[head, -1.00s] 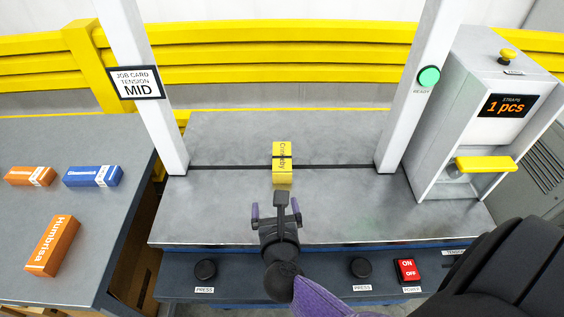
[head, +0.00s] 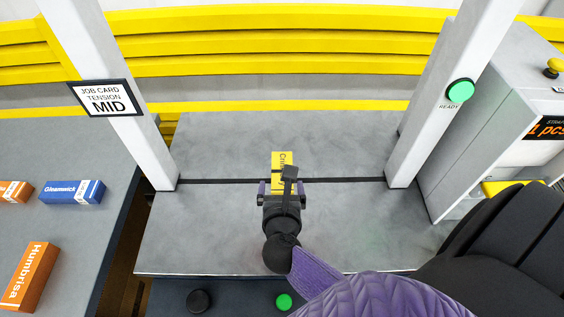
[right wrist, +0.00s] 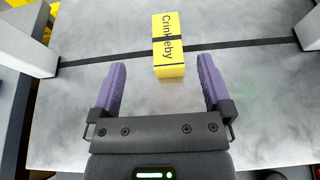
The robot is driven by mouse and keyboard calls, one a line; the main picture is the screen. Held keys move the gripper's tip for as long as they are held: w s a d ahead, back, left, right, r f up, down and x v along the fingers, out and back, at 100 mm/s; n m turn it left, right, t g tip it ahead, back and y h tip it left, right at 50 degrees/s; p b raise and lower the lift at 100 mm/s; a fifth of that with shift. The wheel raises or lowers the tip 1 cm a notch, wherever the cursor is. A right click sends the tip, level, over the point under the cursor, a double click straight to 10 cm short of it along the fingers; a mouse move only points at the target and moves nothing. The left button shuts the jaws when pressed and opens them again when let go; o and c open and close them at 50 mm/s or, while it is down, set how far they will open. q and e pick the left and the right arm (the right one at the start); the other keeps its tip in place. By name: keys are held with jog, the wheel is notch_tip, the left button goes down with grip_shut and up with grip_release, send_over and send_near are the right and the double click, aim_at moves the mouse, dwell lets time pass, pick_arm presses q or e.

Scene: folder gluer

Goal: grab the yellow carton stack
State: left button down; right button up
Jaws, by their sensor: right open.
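The yellow carton stack (head: 281,160), lettered "Crin…by", sits on the grey machine table across the dark strap line, between the two white posts. In the right wrist view the stack (right wrist: 168,45) stands ahead of the fingertips, between their lines, with a dark band across it. My right gripper (head: 282,185) is open and empty, just in front of the stack. In the right wrist view its purple fingers (right wrist: 161,72) are spread wider than the stack. In the head view the gripper hides the stack's near end. My left gripper is not in view.
White posts stand at left (head: 105,90) and right (head: 450,95). An orange carton (head: 30,276) and a blue carton (head: 72,192) lie on the left table. A strap machine (head: 500,120) stands at right. A green-lit button (head: 284,301) is on the front panel. Table space beside the stack is clear.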

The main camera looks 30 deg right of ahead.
jog(key=f+b, duration=0.1)
jog(key=b, duration=0.9)
send_near(282, 193)
jog(key=x, duration=0.2)
jog(key=shift+w+f, duration=0.15)
jog(key=shift+f, duration=0.2)
jog(key=b+x, duration=0.3)
jog(key=x, duration=0.6)
jog(key=shift+w+d, duration=0.3)
jog(key=shift+d, duration=0.05)
jog(key=shift+r, duration=0.15)
